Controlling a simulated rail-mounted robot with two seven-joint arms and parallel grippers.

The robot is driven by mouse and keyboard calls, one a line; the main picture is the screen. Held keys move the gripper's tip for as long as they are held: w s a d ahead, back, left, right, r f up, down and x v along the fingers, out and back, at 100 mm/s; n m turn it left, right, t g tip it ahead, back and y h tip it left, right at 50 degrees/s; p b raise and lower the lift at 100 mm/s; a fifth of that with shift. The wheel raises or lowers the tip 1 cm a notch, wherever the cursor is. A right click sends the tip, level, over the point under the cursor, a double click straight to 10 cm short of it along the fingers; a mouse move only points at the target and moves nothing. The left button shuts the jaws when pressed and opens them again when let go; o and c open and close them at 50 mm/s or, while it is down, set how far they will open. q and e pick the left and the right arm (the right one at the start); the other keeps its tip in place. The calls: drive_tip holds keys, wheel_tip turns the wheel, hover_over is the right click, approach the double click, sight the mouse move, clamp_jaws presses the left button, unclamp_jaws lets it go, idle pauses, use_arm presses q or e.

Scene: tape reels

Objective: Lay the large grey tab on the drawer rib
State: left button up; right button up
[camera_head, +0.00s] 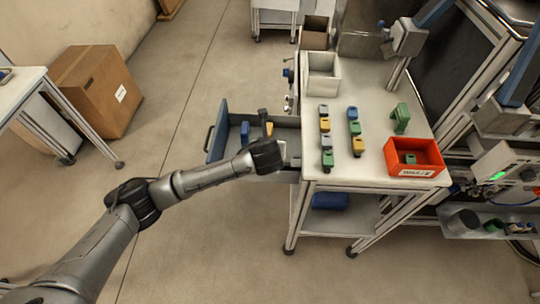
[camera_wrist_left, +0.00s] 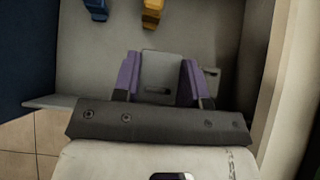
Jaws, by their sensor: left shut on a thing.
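My left gripper (camera_wrist_left: 160,66) is shut on a grey tab (camera_wrist_left: 162,74), which sits between its two purple fingers in the left wrist view. It is over the inside of the open drawer, whose blue front (camera_head: 216,131) shows in the head view. There my left wrist covers the fingers and the held tab. A blue tab (camera_head: 245,130) and a yellow tab (camera_head: 269,128) stand in the drawer, beyond the gripper; they also show at the top of the left wrist view. I cannot make out clearly the rib under the grey tab, nor whether they touch. My right gripper is out of view.
The drawer juts left from a white worktable (camera_head: 375,165). Several coloured tabs stand on it in two columns, with a larger green piece (camera_head: 401,117) beside them. A red bin (camera_head: 417,171) and a white bin (camera_head: 322,87) stand there too. A cardboard box (camera_head: 95,90) is on the floor.

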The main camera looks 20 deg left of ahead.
use_arm(q)
wheel_tip(320, 180, down, 4)
drive_tip(key=shift+f+b, duration=0.25)
drive_tip(key=shift+b, duration=0.45)
drive_tip(key=shift+f+p, duration=0.4)
drive_tip(key=shift+f, duration=0.15)
drive_tip(key=o, duration=0.9)
